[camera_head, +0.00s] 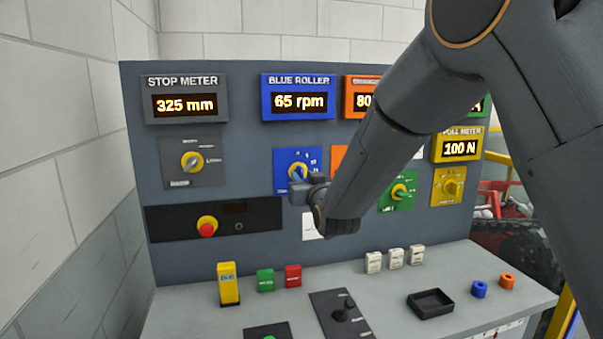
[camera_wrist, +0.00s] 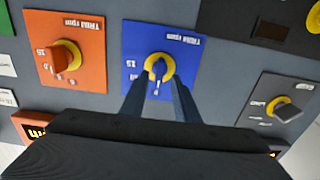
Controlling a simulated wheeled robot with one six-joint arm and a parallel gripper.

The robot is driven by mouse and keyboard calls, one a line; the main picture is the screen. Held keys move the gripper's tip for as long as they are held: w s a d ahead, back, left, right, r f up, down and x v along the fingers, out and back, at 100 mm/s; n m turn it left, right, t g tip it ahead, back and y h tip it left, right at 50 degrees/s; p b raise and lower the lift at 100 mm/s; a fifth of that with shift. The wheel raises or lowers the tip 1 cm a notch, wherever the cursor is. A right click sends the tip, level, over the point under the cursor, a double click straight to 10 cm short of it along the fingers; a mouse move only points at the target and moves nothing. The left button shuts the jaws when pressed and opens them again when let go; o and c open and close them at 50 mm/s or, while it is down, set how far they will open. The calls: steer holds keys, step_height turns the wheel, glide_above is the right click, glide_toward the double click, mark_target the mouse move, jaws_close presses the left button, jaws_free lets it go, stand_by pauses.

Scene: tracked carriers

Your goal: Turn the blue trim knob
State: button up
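The blue trim knob (camera_head: 297,171) sits on a yellow ring in a blue plate (camera_head: 281,157), below the blue roller display (camera_head: 298,82) reading 65 rpm. In the wrist view the knob (camera_wrist: 159,68) appears upside down on its blue plate (camera_wrist: 189,56), its pointer near the lower part of the dial. My gripper (camera_wrist: 157,82) is at the plate, with its two fingers apart, one at each side of the knob's lower part. A gap shows between fingers and knob; contact cannot be told. In the head view my gripper (camera_head: 303,190) partly covers the plate's lower right.
The grey stop meter knob (camera_head: 191,162) is left of the blue plate; an orange knob (camera_wrist: 62,58) is on its other side. A red emergency button (camera_head: 207,227) is below left. Small blocks, a black tray (camera_head: 430,303) and rings lie on the desk.

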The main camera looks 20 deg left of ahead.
steer(key=shift+x, duration=0.9)
jaws_close()
